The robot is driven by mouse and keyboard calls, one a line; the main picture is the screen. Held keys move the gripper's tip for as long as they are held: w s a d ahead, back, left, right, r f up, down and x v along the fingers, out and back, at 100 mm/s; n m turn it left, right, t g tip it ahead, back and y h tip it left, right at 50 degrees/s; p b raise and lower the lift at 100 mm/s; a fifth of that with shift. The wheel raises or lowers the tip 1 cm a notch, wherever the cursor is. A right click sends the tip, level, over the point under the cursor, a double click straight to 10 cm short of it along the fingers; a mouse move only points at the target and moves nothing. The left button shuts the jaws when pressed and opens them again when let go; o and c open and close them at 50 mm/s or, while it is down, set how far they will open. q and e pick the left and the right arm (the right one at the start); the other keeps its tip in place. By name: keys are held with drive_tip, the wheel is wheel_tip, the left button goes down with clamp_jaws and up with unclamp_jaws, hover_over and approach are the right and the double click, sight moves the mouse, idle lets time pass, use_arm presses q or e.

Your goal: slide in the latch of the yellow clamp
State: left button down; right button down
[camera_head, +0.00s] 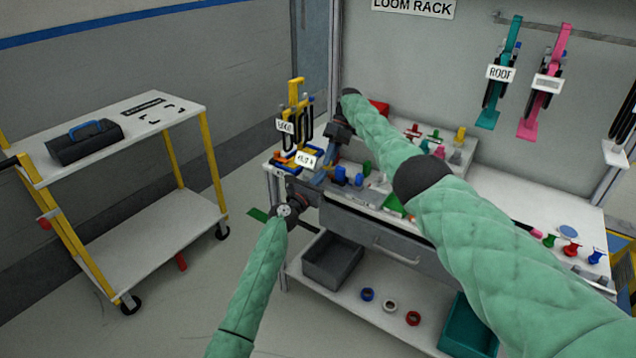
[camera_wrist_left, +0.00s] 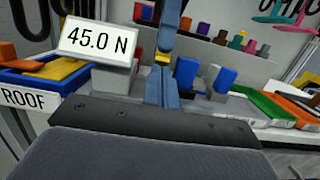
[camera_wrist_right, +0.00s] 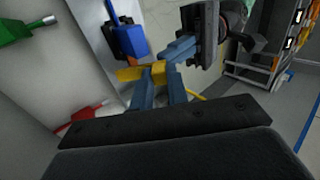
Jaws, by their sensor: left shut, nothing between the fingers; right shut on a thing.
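The yellow clamp shows only as small yellow pieces (camera_wrist_right: 130,74) at the right fingertips in the right wrist view; a bit of yellow (camera_wrist_left: 162,57) also shows in the left wrist view. My right gripper (camera_wrist_right: 159,76) is shut on a yellow piece; whether it is the latch or the body I cannot tell. My left gripper (camera_wrist_left: 162,72) is shut and empty, its blue fingertips just below the yellow piece and close to the right fingers. Whether they touch is unclear. In the head view the grippers meet near the bench's left end, and the clamp is hidden there.
A 45.0 N sign (camera_wrist_left: 97,42) and a blue-rimmed tray (camera_wrist_left: 38,88) stand close left of my left gripper. A blue block (camera_wrist_right: 128,40) is near the right fingers. The bench (camera_head: 555,205) carries several coloured parts.

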use_arm(q)
drive_tip(key=shift+w+d+r, duration=0.1)
drive_tip(key=shift+w+r, duration=0.1)
drive_tip(key=shift+r, duration=0.2)
drive_tip(key=shift+w+d+r, duration=0.1)
drive_tip(key=shift+w+r, duration=0.05)
drive_tip(key=shift+r, duration=0.25)
use_arm(e)
drive_tip(key=shift+a+f, duration=0.1)
drive_tip(key=shift+f, duration=0.05)
use_arm(q)
drive_tip(key=shift+d+r, duration=0.1)
use_arm(e)
drive_tip(key=c, duration=1.4)
unclamp_jaws()
drive_tip(key=shift+o, duration=0.2)
drive_tip(key=shift+s, duration=0.15)
use_arm(q)
drive_tip(key=shift+s, duration=0.1)
use_arm(e)
drive_tip(key=shift+f, duration=0.1)
